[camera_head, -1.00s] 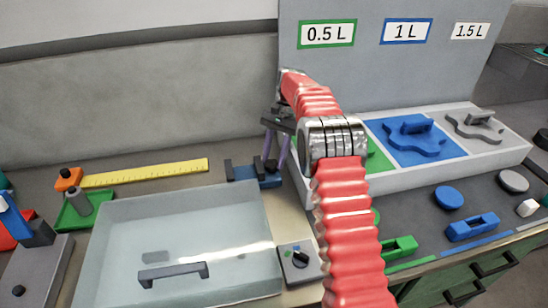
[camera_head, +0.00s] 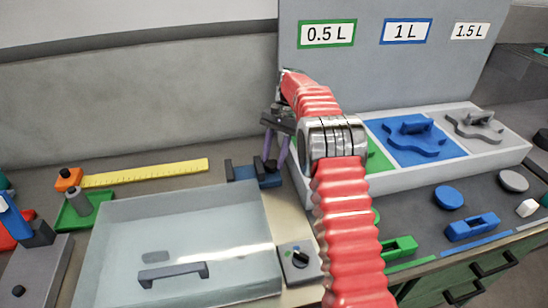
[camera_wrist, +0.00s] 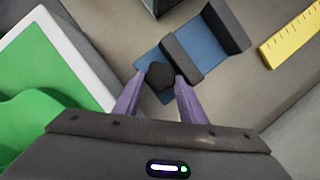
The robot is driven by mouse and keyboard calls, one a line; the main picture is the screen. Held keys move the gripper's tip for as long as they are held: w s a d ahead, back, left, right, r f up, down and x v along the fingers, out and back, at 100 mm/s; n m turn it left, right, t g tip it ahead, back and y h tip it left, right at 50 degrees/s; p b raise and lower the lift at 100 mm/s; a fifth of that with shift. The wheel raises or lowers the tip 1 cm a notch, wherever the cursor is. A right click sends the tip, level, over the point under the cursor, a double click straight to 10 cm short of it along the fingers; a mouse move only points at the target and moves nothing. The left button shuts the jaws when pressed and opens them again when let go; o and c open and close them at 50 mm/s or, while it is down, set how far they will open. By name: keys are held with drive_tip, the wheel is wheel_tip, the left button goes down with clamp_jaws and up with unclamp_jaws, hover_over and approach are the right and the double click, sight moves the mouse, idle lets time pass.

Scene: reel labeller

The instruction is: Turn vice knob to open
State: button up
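The small vice has a blue base and dark grey jaws; it stands on the bench near the back wall in the head view (camera_head: 241,172) and at the upper middle of the wrist view (camera_wrist: 196,52). Its dark, faceted knob (camera_wrist: 160,76) is at the near end of the base. My gripper (camera_wrist: 160,78) has its two purple fingers apart, one on each side of the knob. A narrow gap seems to show beside the knob, so I see no firm grip. In the head view, my gripper (camera_head: 273,158) points down at the vice's right end.
A white tray with a green section (camera_wrist: 40,80) lies close to the left in the wrist view. A yellow ruler (camera_head: 146,172) lies left of the vice. A clear-lidded box (camera_head: 180,235) and a small switch panel (camera_head: 299,264) are in front.

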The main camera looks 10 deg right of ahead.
drive_tip(key=o, duration=0.7)
drive_tip(key=shift+s+a+f, duration=0.15)
drive_tip(key=shift+s+a, duration=0.15)
drive_tip(key=shift+a, duration=0.1)
drive_tip(key=o, duration=0.4)
drive_tip(key=shift+w+d, duration=0.1)
drive_tip(key=shift+d, duration=0.05)
drive_tip(key=shift+c, duration=0.2)
drive_tip(key=shift+w+d+r, duration=0.1)
drive_tip(key=shift+r, duration=0.15)
drive_tip(key=shift+w+d+r, duration=0.15)
drive_tip(key=shift+r, duration=0.2)
drive_tip(key=v, duration=0.6)
drive_tip(key=shift+r, duration=0.2)
